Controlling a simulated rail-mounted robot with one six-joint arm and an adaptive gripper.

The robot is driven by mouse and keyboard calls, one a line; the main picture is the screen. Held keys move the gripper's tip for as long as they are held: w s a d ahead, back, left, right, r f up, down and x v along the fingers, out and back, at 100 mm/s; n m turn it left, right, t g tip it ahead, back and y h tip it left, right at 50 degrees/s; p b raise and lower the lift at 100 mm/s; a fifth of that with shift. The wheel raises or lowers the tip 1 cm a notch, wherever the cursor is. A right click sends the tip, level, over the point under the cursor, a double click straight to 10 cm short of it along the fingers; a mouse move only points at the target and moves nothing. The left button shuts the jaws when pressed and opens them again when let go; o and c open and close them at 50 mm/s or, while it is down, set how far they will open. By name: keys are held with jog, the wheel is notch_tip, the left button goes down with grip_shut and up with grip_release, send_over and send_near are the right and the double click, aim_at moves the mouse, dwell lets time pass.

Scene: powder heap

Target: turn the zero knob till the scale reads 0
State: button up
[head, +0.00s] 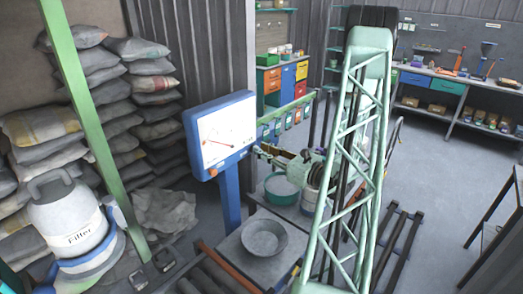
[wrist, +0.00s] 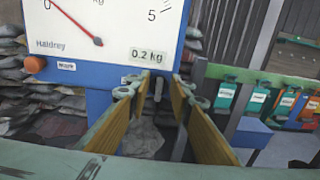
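The scale has a blue-framed white dial (head: 220,135), which also shows in the wrist view (wrist: 115,20). The red needle (wrist: 75,22) slants up-left from its pivot, near the 0; its tip is cut off. A small display (wrist: 150,55) reads 0.2 kg. The round orange-red zero knob (wrist: 35,65) is on the frame's lower left and also shows in the head view (head: 212,173). My gripper (head: 262,152) is right of the dial, its fingers towards the scale. In the wrist view my gripper (wrist: 158,85) is open and empty, below the display and right of the knob.
A metal pan (head: 264,238) sits on the scale's platform below the dial. A teal bowl (head: 281,200) with pale powder stands behind it. A green rail (head: 285,110) with coloured bins is behind my gripper. Sacks (head: 60,130) and a Filter canister (head: 75,220) are at left.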

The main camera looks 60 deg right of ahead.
jog(key=shift+w, duration=0.35)
grip_shut()
jog(key=shift+d+m, duration=0.1)
jog(key=shift+m, duration=0.4)
jog(key=m+p, duration=0.2)
jog(key=m, duration=0.1)
jog(key=d+m+p, duration=0.1)
jog(key=m+p, duration=0.1)
jog(key=m, duration=0.2)
jog(key=m+p, duration=0.2)
jog(key=m, duration=0.1)
jog(key=shift+s+d+f+m, duration=0.1)
jog(key=shift+d+f+m, duration=0.05)
jog(key=shift+f+m, duration=0.25)
dwell(0.3)
